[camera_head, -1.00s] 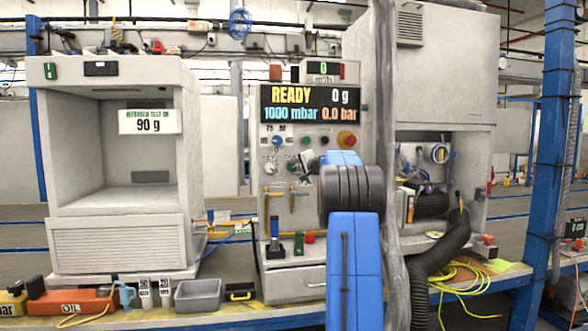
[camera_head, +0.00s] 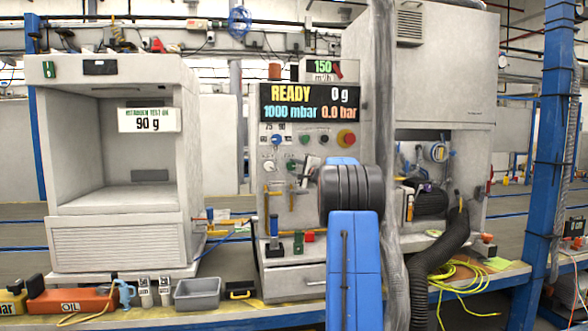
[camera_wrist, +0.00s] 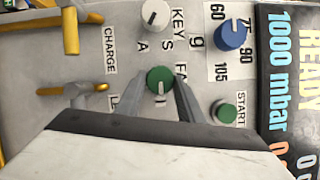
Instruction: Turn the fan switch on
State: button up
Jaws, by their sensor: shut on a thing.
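The fan switch is a green round knob (camera_wrist: 159,79) with a white mark, beside a partly hidden label starting "FA" in the wrist view. In the head view the green knob (camera_head: 291,165) shows on the panel just left of my gripper. My gripper (camera_wrist: 161,90) has one finger on each side of the knob and is shut on it. A small display (camera_head: 322,67) at the panel's top reads 150 m³/h in green.
Near the fan switch are the white key knob (camera_wrist: 155,13), the blue selector knob (camera_wrist: 230,33) and the green start button (camera_wrist: 226,111). Yellow handles (camera_wrist: 70,30) stick out beside them. A red emergency button (camera_head: 346,138) sits above my arm. A grey vertical post (camera_head: 384,120) stands right of it.

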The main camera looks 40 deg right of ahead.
jog(key=shift+f, duration=0.1)
jog(key=o, duration=1)
jog(key=shift+o, duration=0.2)
jog(key=s+a+f, duration=0.1)
jog(key=s+a, duration=0.1)
jog(key=s, duration=1.5)
jog(key=shift+a+f, duration=0.15)
jog(key=shift+a, duration=0.25)
jog(key=shift+s, duration=0.1)
